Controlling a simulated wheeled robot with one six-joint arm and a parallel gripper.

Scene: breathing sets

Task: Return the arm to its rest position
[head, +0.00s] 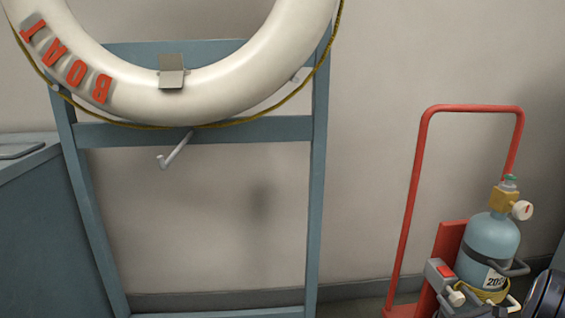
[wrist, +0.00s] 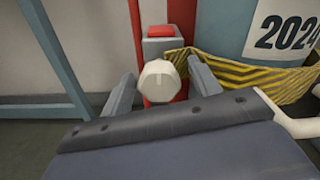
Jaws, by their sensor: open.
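My gripper (wrist: 161,88) shows in the wrist view with its two grey fingers spread apart. A white knob (wrist: 158,82) shows between the fingers in the picture. I see a gap on each side of it, and I cannot tell how deep it sits between them. The knob also shows in the head view (head: 457,298), low on the red trolley (head: 408,200). Behind the knob is a grey box with a red top (wrist: 161,32). In the head view, the lower right corner is crowded, and the fingers are hard to make out there.
A blue cylinder (head: 490,240) with a brass valve stands on the trolley, a yellow striped strap (wrist: 240,72) around it. A white lifebuoy (head: 230,95) hangs on a blue frame (head: 317,180) with a peg (head: 175,150). A blue cabinet (head: 50,240) stands left.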

